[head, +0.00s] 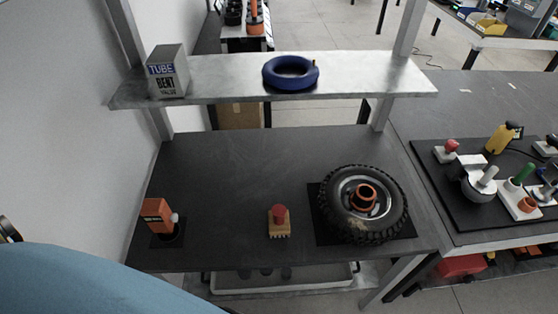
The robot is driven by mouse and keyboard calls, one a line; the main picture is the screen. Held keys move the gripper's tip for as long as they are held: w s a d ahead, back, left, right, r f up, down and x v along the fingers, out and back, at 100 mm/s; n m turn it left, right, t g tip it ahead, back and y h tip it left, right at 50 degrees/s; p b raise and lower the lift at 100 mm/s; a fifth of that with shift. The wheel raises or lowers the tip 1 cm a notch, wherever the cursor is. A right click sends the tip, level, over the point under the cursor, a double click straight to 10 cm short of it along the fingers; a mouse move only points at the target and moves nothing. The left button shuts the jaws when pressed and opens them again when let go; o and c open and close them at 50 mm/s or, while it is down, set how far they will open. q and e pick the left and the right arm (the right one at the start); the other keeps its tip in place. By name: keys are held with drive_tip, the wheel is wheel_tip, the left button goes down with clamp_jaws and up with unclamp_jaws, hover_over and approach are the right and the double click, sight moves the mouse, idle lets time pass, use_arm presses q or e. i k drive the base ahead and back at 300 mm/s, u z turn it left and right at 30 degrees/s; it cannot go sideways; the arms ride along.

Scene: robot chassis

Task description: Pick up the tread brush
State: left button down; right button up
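What looks like the tread brush (279,225) stands on the dark workbench, left of the wheel. It has a red knob on top and a tan block base with a toothed lower edge. Its knob points up and nothing touches it. Neither of my grippers shows in the head view.
A knobby tire on a wheel (338,226) lies right of the brush on a dark mat. An orange tool (157,215) stands at the left. Above, a metal shelf (225,80) holds a tube box (167,75) and a blue ring (290,80).

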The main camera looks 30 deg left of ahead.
sight(278, 217)
drive_tip(key=u, duration=0.8)
